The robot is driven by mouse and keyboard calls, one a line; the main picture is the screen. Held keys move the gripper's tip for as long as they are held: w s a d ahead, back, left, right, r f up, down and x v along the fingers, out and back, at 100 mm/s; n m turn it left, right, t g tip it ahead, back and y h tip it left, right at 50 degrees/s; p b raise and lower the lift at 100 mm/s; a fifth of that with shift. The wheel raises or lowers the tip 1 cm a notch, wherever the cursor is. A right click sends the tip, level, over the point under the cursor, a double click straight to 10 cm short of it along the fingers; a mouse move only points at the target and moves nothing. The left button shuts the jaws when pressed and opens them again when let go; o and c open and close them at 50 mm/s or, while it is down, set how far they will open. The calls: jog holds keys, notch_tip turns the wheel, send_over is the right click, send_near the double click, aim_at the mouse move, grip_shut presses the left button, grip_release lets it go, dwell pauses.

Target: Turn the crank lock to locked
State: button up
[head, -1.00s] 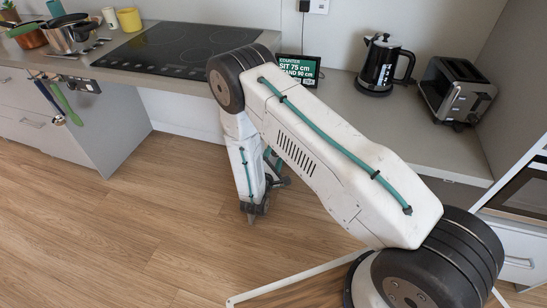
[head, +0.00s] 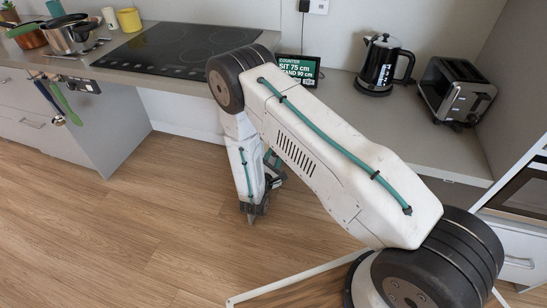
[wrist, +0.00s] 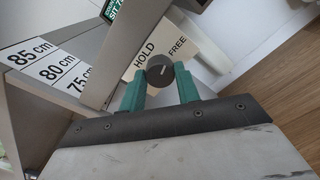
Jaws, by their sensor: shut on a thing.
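The crank lock shows in the wrist view as a dark round knob (wrist: 159,70) with a short pale pointer line. The line slants up to the right, roughly toward the FREE side. A pale plate (wrist: 155,38) behind it reads HOLD on the left and FREE on the right. My gripper (wrist: 160,78) has its teal fingers on either side of the knob and is shut on it. In the head view my arm hangs down in front of the counter, with my gripper low (head: 252,215); the knob is not visible there.
Labels (wrist: 60,67) reading 85, 80 and 75 cm lie left of the knob. A sign (head: 297,70) on the counter (head: 340,115) reads SIT 75 cm, STAND 90 cm. A kettle (head: 381,65) and toaster (head: 458,90) stand right. The wood floor (head: 130,220) is clear at left.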

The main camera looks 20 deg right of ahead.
jog(key=n, duration=0.7)
jog(key=shift+a+n, duration=0.1)
jog(key=shift+n, duration=0.2)
jog(key=n, duration=0.3)
jog(key=shift+n, duration=2)
jog(key=o, duration=1)
jog(key=v, duration=0.7)
jog(key=shift+s+a, duration=0.2)
jog(key=shift+s, duration=0.1)
